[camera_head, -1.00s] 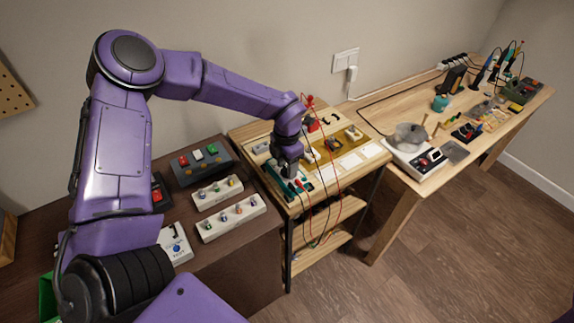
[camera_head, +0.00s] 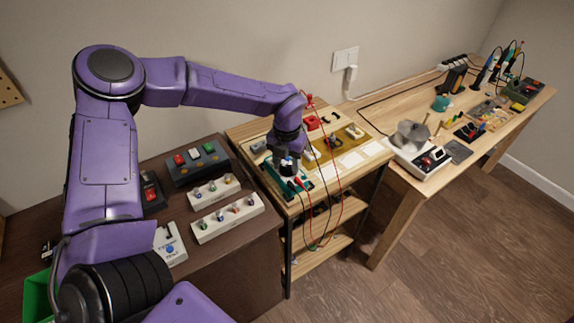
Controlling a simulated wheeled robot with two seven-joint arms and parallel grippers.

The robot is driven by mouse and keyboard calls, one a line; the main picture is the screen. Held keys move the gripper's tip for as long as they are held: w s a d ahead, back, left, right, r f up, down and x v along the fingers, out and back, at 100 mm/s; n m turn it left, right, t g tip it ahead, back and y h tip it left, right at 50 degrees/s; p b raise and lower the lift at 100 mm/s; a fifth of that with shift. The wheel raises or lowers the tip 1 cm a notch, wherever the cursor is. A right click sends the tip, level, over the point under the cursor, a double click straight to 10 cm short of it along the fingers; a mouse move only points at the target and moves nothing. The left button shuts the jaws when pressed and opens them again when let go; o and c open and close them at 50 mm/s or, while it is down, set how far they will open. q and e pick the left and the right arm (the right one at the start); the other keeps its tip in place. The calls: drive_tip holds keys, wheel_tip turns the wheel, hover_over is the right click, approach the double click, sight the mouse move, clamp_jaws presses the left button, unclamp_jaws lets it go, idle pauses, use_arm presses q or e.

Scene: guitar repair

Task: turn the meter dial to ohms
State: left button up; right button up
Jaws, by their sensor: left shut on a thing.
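The meter (camera_head: 298,186) is a teal-edged device with a dark face. It lies near the front left part of the light wooden bench, with red leads running from it. My left gripper (camera_head: 287,170) comes down over the meter from above. It is shut on the meter's dial, which is mostly hidden behind the fingers. The dial's markings are too small and covered to read. My right gripper is not in view.
The light bench (camera_head: 246,132) also holds a yellow-brown tray (camera_head: 333,147) and red parts. A dark table (camera_head: 240,250) with white knob panels (camera_head: 228,217) stands at left. A longer workbench (camera_head: 400,105) with tools runs to the right. Red cables hang beside my gripper.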

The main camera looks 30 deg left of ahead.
sight(287, 168)
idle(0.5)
use_arm(q)
drive_tip(key=o, duration=0.8)
wheel_tip(287, 168, up, 10)
drive_tip(key=shift+r+b, duration=0.25)
drive_tip(key=shift+b, duration=0.75)
